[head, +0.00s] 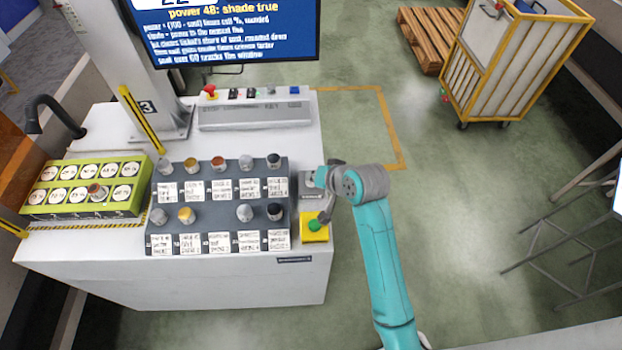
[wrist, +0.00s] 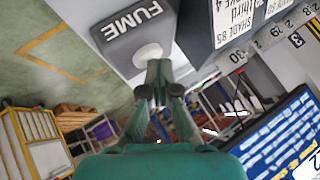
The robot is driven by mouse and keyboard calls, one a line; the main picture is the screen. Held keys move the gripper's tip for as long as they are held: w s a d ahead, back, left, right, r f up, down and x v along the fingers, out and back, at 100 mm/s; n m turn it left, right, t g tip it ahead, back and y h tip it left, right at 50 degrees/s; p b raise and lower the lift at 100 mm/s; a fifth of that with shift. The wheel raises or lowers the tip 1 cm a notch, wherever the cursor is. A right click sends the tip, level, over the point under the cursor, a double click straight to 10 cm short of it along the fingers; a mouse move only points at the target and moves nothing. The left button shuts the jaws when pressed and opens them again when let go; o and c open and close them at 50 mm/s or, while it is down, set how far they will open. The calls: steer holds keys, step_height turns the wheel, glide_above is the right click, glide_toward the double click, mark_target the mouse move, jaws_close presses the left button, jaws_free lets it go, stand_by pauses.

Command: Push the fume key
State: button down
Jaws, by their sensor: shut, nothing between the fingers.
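In the head view, my wrist reaches over the console's right edge, by a grey box (head: 311,200). The fingertips are hard to make out there.
A yellow box with a green button (head: 315,226) sits at the console's right edge. Left of it, a dark stepped rack (head: 218,240) holds several capped pots. A lime tray (head: 125,209) stands farther left. A screen (head: 235,30) is behind.

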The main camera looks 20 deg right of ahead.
steer(key=shift+r, duration=0.5)
steer(key=shift+r, duration=2.9)
